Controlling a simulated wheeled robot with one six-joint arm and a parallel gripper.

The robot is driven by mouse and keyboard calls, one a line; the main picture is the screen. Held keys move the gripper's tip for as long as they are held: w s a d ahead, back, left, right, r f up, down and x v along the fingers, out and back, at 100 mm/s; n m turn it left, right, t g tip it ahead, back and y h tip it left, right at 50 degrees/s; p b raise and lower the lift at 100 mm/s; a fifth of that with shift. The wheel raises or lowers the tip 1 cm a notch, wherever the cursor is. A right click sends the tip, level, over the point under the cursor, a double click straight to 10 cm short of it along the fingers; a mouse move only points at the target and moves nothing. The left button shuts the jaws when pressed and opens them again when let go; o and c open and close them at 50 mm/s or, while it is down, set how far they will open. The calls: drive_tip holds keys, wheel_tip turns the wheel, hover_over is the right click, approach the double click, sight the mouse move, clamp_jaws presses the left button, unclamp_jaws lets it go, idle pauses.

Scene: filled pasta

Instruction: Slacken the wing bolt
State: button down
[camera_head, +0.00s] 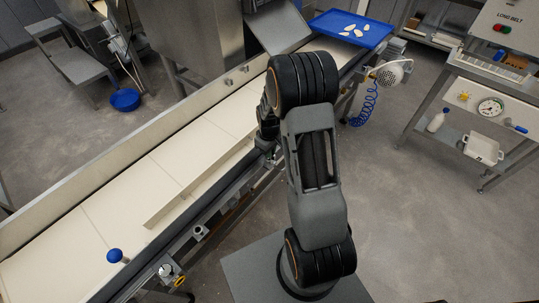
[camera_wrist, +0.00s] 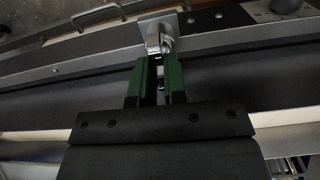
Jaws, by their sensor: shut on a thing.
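In the wrist view, the wing bolt (camera_wrist: 153,38) is a small shiny metal piece on a square plate on the grey side rail. My gripper (camera_wrist: 160,62) has green finger pads and reaches up to it. The fingers are close together and shut on the lower part of the wing bolt. The gripped part is partly hidden between the pads. In the head view, my arm covers the wing bolt and most of my gripper, beside the conveyor's near edge.
The conveyor belt (camera_head: 130,190) is cream, with a long guide strip (camera_head: 200,188) along it. A blue knob (camera_head: 115,255) stands at the lower left. A blue tray (camera_head: 345,27) with pasta pieces is at the far end. A workbench (camera_head: 490,70) stands right; open floor lies between.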

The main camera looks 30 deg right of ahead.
drive_tip(key=c, duration=1.6)
unclamp_jaws()
drive_tip(key=shift+n, duration=0.4)
drive_tip(key=o, duration=0.8)
drive_tip(key=shift+c, duration=0.2)
drive_tip(key=shift+r, duration=0.1)
drive_tip(key=shift+r+p, duration=2.6)
drive_tip(key=shift+r, duration=0.9)
wheel_tip(320, 180, up, 14)
drive_tip(key=shift+f, duration=0.15)
